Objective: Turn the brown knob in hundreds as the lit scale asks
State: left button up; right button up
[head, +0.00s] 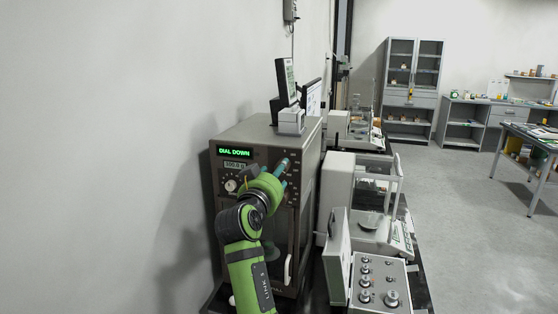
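The scale (265,130) is a tall grey-brown cabinet against the wall. Its upper display (235,152) is lit green and reads "DIAL DOWN". A smaller readout (235,164) below it shows digits too small to read surely. A pale round dial (231,185) sits at the left of the panel. My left arm rises from the bottom, and its gripper (284,168) is at the right part of the panel. The wrist covers much of the panel. I cannot make out the brown knob, nor whether the fingers are closed on anything.
A black-and-white display unit (287,84) stands on top of the scale. To its right are a balance with a pan (370,222) and an open case of metal weights (376,270). A grey cabinet (409,90) and open floor (465,230) lie beyond.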

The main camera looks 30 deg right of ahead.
jog(key=p+x, duration=0.1)
jog(key=x, duration=0.2)
jog(key=shift+w+d, duration=0.15)
jog(key=shift+d, duration=0.1)
jog(key=shift+c, duration=0.4)
grip_shut()
jog(key=shift+r, duration=0.1)
